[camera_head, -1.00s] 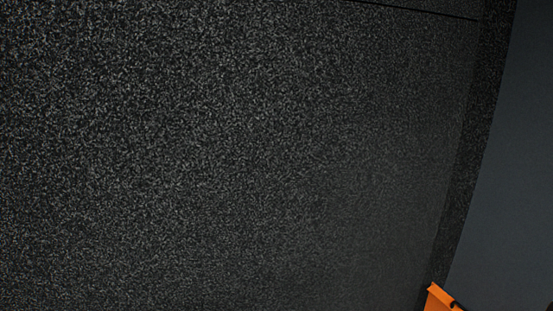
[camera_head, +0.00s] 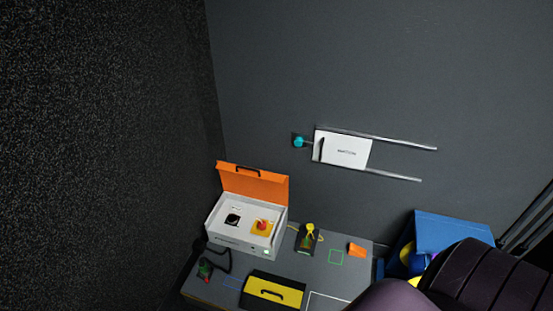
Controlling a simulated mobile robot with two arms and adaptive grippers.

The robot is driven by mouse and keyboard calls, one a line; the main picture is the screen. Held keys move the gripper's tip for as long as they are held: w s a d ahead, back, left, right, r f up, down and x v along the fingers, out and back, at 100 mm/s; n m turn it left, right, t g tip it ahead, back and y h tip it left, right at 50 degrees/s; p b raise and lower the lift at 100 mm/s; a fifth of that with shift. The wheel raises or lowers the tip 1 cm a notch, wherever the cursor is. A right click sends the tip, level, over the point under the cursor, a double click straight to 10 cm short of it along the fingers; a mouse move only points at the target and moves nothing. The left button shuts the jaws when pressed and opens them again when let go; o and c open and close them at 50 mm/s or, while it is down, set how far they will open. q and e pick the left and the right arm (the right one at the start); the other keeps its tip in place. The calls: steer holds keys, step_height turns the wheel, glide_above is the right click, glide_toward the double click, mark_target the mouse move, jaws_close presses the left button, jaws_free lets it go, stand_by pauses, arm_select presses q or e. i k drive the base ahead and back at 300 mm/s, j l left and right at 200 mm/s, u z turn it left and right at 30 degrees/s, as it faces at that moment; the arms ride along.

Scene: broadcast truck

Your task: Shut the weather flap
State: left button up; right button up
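An orange flap (camera_head: 252,186) with a dark handle at its top edge stands raised at the back of a white box (camera_head: 238,240). It looks like the weather flap, and it is open. Inside the box are a black switch (camera_head: 232,220) and a red button on a yellow base (camera_head: 262,226). Neither of my grippers shows in the head view. A dark, rounded arm part of mine fills the bottom right corner.
The box sits on a grey bench (camera_head: 325,270). A yellow-and-black case (camera_head: 273,291), a small device with a yellow top (camera_head: 308,238) and an orange block (camera_head: 357,250) are nearby. A blue bin (camera_head: 450,232) stands right. A white panel (camera_head: 345,150) sits between wall rails.

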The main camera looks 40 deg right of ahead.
mark_target(264, 185)
steer(key=z, duration=0.9)
